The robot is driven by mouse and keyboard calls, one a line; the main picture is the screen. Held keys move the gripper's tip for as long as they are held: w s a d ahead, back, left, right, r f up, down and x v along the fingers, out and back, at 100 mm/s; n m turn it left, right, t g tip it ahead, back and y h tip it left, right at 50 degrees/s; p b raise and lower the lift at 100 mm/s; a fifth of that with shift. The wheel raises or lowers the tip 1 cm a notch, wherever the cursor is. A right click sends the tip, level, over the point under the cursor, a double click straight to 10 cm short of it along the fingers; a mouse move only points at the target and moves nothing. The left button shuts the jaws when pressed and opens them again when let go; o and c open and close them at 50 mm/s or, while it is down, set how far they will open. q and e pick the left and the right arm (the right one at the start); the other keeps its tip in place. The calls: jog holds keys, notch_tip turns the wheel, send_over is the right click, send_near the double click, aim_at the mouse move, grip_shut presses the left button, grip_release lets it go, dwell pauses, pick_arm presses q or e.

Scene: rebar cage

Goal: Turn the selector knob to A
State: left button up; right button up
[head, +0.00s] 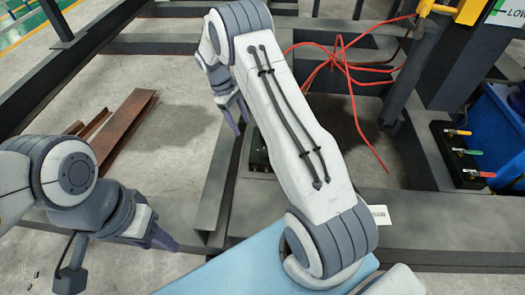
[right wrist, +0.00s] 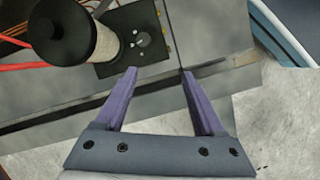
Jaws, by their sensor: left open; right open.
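In the right wrist view a black box (right wrist: 155,45) with a small marked face lies just beyond my fingertips. A pale cylinder with a dark round top (right wrist: 75,40) rises at its left and covers part of it. I cannot tell which part is the selector knob, nor read any letter A. My right gripper (right wrist: 159,73) is open and empty, short of the box in the picture. In the head view the right gripper (head: 238,112) is above the dark frame, and my arm hides most of the black box (head: 258,155). My left gripper (head: 160,240) is open and empty at lower left.
A black block with yellow, green and red levers (head: 463,155) is at right, beside a blue machine (head: 503,120). Red cables (head: 345,65) hang behind my right arm. Rusty steel channels (head: 122,130) lie on the floor at left. A light blue panel (head: 235,265) is in front.

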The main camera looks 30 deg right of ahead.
jog(key=s+d+f+b, duration=0.1)
jog(key=d+f, duration=0.1)
jog(key=f, duration=0.2)
jog(key=s+d+f+b, duration=0.1)
jog(key=d+f, duration=0.1)
jog(key=f, duration=0.3)
jog(key=s+d+f+b, duration=0.1)
jog(key=d+f, duration=0.1)
jog(key=f, duration=0.3)
jog(key=shift+s+d+f+b, duration=0.15)
jog(key=shift+d+f+b, duration=0.05)
jog(key=shift+d+b, duration=0.2)
jog(key=shift+g, duration=0.3)
grip_shut()
